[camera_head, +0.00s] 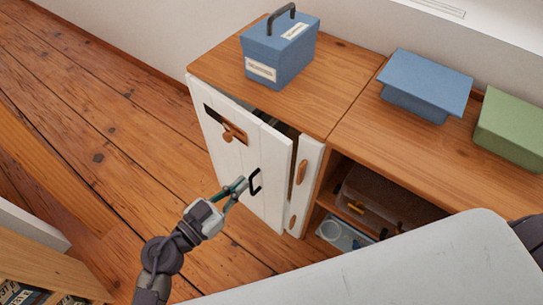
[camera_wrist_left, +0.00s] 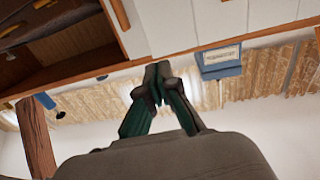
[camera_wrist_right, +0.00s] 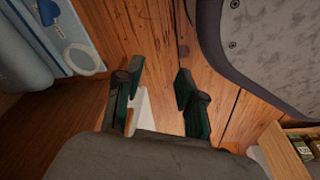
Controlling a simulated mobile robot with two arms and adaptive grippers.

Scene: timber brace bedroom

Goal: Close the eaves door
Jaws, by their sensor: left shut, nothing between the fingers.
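The white panelled eaves door (camera_head: 235,150) stands ajar at the left end of the low wooden cabinet in the head view. A dark gap shows between its top right edge and the cabinet.
A blue labelled box (camera_head: 278,50) with a black handle stands on the cabinet top (camera_head: 340,95). A blue box (camera_head: 424,85) and a green box (camera_head: 512,125) stand farther right. Open shelves hold a clear bin (camera_head: 375,200). The plank floor (camera_head: 110,110) left of the door is clear.

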